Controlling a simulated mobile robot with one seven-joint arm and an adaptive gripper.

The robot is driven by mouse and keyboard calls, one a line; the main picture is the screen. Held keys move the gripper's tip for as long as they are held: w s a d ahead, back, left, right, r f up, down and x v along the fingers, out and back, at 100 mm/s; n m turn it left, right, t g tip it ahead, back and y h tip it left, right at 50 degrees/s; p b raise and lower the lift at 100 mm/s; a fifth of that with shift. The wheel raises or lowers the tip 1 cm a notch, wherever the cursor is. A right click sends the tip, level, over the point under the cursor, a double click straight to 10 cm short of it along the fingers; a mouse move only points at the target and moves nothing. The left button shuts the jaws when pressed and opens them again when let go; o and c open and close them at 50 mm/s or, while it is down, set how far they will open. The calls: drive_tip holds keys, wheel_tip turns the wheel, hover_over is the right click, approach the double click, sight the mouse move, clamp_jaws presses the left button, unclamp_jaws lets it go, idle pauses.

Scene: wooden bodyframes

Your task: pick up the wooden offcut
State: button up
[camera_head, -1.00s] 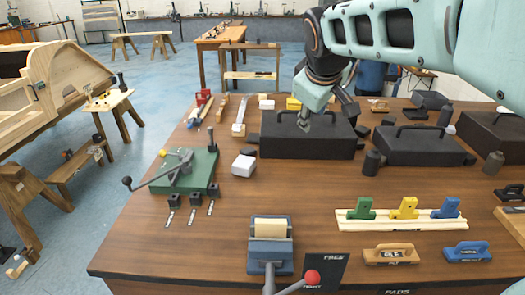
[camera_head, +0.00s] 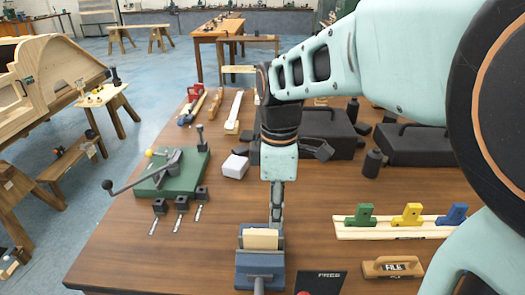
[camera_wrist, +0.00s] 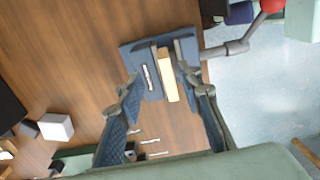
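The wooden offcut (camera_head: 261,239) is a pale block standing in the blue-grey vise (camera_head: 259,265) at the table's front edge. In the wrist view, the offcut (camera_wrist: 166,74) lies between the jaws of the vise (camera_wrist: 131,54). I cannot tell how tightly the jaws hold it. My gripper (camera_head: 277,212) points down, just above and behind the vise in the head view. In the wrist view, my gripper (camera_wrist: 157,86) is open and empty, with its fingers spread to either side of the offcut's near end. No contact with the offcut is clear.
A grey lever with a red knob (camera_wrist: 271,5) extends from the vise. A green lever fixture (camera_head: 172,172) and a white block (camera_head: 235,166) stand to the left. A rail with coloured clips (camera_head: 395,229) lies right. Bare tabletop surrounds the vise's left side.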

sight(273, 232)
wheel_tip(273, 232, down, 2)
drive_tip(key=shift+f, duration=0.1)
drive_tip(key=shift+s+a+f, duration=0.1)
drive_tip(key=shift+s+f, duration=0.1)
drive_tip(key=shift+f, duration=1.15)
drive_tip(key=shift+s+a+f, duration=0.1)
drive_tip(key=shift+s+f, duration=0.05)
drive_tip(key=shift+f, duration=1.2)
drive_tip(key=shift+c, duration=0.3)
clamp_jaws()
